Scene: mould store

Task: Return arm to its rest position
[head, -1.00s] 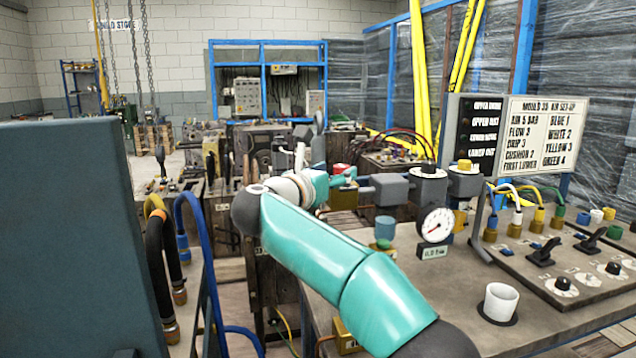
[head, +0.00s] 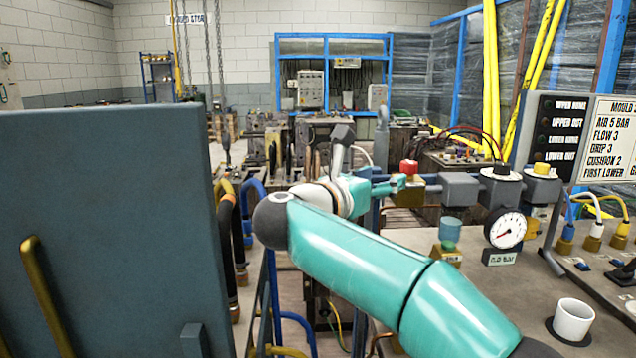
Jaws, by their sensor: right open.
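My right arm comes in from the lower right, a teal link that runs to a dark elbow left of centre. From there the wrist, with pale rings and a teal body, points away from me to the right. My right gripper (head: 392,186) is small at its far end, beside the red-topped valve (head: 408,169) on the grey air line. It is open, its fingers are hard to make out and nothing shows between them. I cannot tell whether it touches the valve. My left gripper is not in view.
A large dark panel (head: 100,230) fills the left. Black and blue hoses (head: 262,300) hang beside it. On the right, a bench (head: 465,285) holds a pressure gauge (head: 505,229), a white cup (head: 573,319) and a lettered set-up board (head: 612,130). Mould blocks crowd behind the arm.

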